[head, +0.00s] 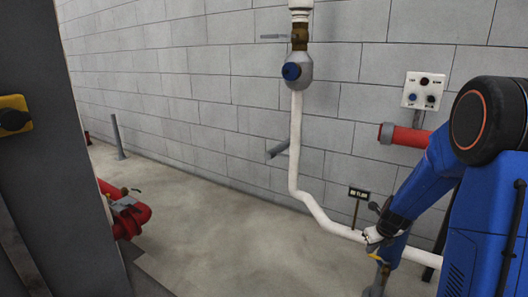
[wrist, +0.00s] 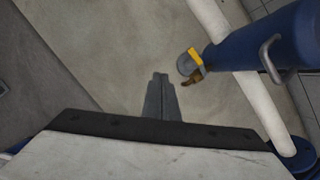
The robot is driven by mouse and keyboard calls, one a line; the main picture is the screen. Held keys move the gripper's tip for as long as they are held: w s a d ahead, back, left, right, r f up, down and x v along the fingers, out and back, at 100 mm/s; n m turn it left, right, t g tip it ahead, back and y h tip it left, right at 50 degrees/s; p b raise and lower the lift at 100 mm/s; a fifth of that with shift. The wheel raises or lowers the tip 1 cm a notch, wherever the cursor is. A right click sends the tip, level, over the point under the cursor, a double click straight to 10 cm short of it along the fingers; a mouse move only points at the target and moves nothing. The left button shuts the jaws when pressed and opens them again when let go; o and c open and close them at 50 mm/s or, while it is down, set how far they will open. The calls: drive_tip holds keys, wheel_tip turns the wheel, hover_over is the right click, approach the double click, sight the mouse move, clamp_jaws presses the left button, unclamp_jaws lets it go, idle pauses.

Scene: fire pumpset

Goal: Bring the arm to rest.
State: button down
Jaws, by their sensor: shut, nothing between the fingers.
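My gripper (wrist: 160,76) shows in the wrist view as two grey fingers pressed together, with nothing between them. The fingers point over bare concrete floor, beyond a pale plate and a dark bar at the bottom of that view. In the head view my blue arm (head: 425,185) bends down from a large black joint at the right edge. It reaches low in front of the wall, near the white pipe. The fingers cannot be made out clearly in the head view.
A white pipe (head: 296,150) runs down the block wall and along its foot. A blue cylinder (wrist: 245,50) with a yellow lever lies close right of the fingers. A red pipe (head: 405,136) and control box (head: 423,90) are right. Red pipework (head: 128,215) stands left. Middle floor is clear.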

drive_tip(key=s+a+r+n, duration=1.1)
drive_tip(key=s+r+n, duration=0.4)
drive_tip(key=r+n, duration=0.15)
drive_tip(key=s+a+r+n, duration=0.2)
drive_tip(key=s+n, duration=0.6)
drive_tip(key=s, duration=0.2)
drive_tip(key=s+a+r+n, duration=0.2)
drive_tip(key=s+r+n, duration=0.1)
drive_tip(key=s+n, duration=0.6)
drive_tip(key=shift+s, duration=0.7)
drive_tip(key=shift+r, duration=0.1)
